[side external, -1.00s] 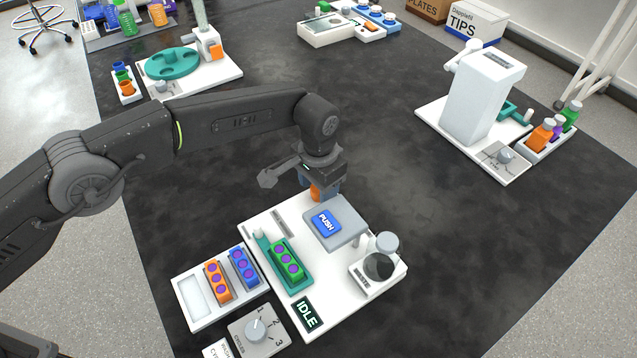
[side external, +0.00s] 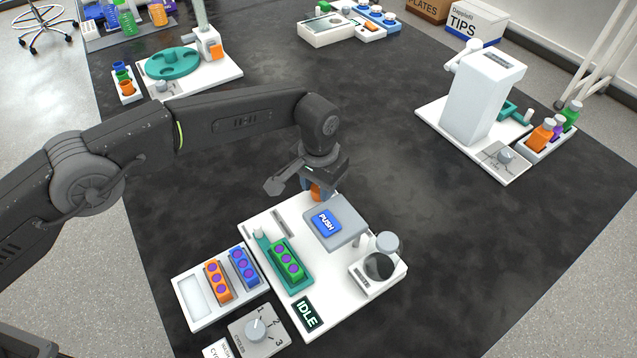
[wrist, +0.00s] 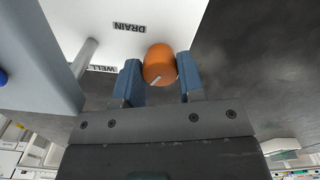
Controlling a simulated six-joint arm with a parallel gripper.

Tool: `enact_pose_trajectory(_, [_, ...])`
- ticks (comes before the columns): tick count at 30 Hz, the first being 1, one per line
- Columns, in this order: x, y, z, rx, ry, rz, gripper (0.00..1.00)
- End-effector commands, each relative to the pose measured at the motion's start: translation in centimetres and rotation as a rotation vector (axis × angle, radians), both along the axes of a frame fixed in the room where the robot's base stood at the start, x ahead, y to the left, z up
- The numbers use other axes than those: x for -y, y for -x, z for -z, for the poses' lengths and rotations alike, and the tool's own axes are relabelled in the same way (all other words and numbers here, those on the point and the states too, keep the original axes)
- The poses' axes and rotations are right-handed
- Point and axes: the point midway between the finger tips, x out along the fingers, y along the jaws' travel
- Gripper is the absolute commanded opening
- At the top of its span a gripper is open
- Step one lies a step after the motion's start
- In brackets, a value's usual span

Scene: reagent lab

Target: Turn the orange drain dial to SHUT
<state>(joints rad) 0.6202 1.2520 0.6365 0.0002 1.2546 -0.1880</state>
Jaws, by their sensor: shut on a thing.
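The orange drain dial (wrist: 160,62) sits on the white station plate, close to the word DRAIN (wrist: 130,27), which reads upside down in the wrist view. My gripper (wrist: 158,80) is shut on the dial, with one blue-grey finger on each side. A short white pointer line shows on the dial's edge nearest my gripper. In the side view the dial (side external: 316,193) is a small orange patch at the plate's back corner, partly hidden by my gripper (side external: 318,188). I see no SHUT mark.
The station (side external: 345,303) carries a raised grey block with a blue PUSH button (side external: 326,222), a green vial strip (side external: 287,262) and an IDLE display (side external: 307,314). The block stands close to my gripper.

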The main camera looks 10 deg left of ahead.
Motion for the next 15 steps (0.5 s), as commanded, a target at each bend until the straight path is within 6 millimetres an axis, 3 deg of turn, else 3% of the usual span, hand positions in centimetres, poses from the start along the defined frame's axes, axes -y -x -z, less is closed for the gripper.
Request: enact_pose_trajectory(15, [0.02,-0.10,-0.11,0.004,0.004,-0.358,0.12])
